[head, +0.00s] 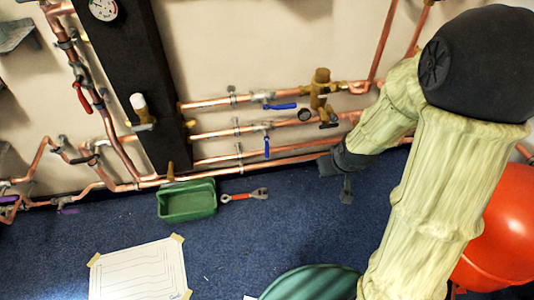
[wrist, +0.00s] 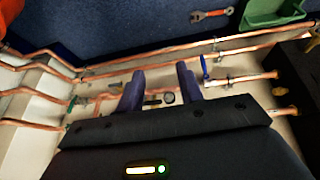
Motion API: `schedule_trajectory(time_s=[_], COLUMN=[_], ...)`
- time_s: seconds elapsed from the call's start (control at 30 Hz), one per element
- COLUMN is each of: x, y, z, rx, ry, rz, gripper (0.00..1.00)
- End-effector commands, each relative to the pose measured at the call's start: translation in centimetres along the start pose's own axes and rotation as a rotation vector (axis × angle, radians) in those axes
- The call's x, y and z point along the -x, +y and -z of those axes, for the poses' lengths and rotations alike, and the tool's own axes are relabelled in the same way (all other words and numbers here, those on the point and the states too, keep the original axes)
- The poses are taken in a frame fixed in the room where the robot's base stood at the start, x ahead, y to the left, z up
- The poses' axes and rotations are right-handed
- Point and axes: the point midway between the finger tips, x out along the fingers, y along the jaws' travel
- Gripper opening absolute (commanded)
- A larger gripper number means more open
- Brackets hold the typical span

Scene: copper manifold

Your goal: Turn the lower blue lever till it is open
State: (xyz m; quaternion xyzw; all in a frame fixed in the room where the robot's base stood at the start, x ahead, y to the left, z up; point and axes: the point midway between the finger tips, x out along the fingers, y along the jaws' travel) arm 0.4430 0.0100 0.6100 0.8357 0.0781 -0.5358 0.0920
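The lower blue lever (head: 267,147) hangs straight down, crosswise to its copper pipe, in the head view. In the wrist view, which is upside down, the lower blue lever (wrist: 204,68) shows just right of the fingers. The upper blue lever (head: 280,106) lies along the pipe above it. My gripper (wrist: 158,82) is open and empty, its two dark fingers apart. In the head view my gripper (head: 347,188) is right of the lower lever, apart from it; its fingers are small and partly hidden there.
Copper pipes (head: 215,133) run along the wall. A brass valve (head: 320,85) and small gauge (head: 305,114) are at right. A green tray (head: 187,203) and red wrench (head: 245,195) lie on blue carpet. A red ball-like vessel (head: 505,230) stands at right.

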Motion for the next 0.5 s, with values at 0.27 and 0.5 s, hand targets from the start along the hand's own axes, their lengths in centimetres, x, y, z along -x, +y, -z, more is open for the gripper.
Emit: schedule_trajectory(time_s=[0.27,0.5], x=[-11.2,-18.8], y=[-2.1,-5.2], z=[3.5,5.3], rx=[0.187,0.270], ry=[0.221,0.457], rz=[0.086,0.181], gripper=[0.36,0.36])
